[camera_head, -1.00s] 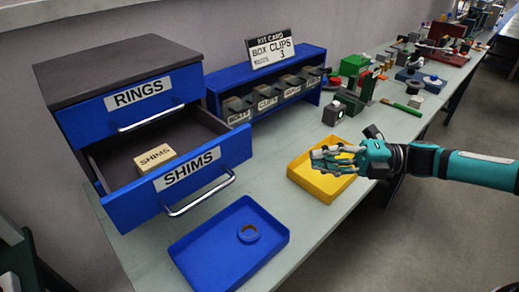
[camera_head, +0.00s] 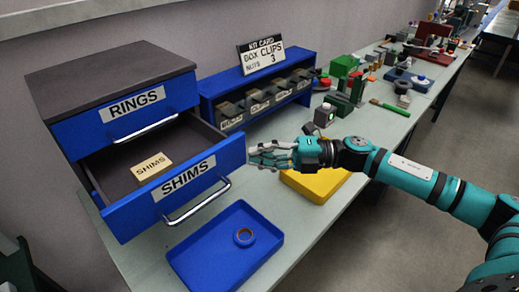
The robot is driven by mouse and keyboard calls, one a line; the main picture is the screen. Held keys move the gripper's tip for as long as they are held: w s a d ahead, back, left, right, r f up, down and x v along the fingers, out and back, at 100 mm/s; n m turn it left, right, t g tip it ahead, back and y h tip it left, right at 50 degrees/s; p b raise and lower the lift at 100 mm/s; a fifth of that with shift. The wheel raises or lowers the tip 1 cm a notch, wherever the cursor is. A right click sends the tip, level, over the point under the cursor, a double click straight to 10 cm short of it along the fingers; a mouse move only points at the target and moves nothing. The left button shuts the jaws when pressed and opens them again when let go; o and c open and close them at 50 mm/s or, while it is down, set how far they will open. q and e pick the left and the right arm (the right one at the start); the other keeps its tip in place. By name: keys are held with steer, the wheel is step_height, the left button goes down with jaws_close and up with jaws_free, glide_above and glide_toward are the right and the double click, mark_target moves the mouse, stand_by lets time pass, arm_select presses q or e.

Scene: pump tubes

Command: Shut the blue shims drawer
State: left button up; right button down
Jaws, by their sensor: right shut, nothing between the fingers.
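The blue shims drawer (camera_head: 224,158) is the lower drawer of the cabinet and stands pulled out. Its front carries a SHIMS label and a metal bar handle (camera_head: 197,203). A tan box marked SHIMS (camera_head: 151,167) lies inside it. The blue rings drawer (camera_head: 122,113) above it is shut. My right gripper (camera_head: 252,155) is shut and empty, its fingertips close to the right end of the shims drawer front; I cannot tell whether they touch it. My left gripper is not in view.
A yellow tray (camera_head: 318,186) sits partly hidden under my right arm. A blue rack (camera_head: 207,89) of labelled bins stands behind, with a kit card (camera_head: 262,55) on top.

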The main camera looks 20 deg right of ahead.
steer(key=shift+w, duration=0.15)
steer(key=shift+w+a, duration=0.2)
steer(key=shift+w, duration=0.1)
steer(key=w+a+b, duration=0.1)
steer(key=w+a, duration=0.2)
steer(key=w, duration=0.4)
steer(key=w+a+b, duration=0.1)
steer(key=w+a, duration=0.2)
steer(key=w, duration=0.5)
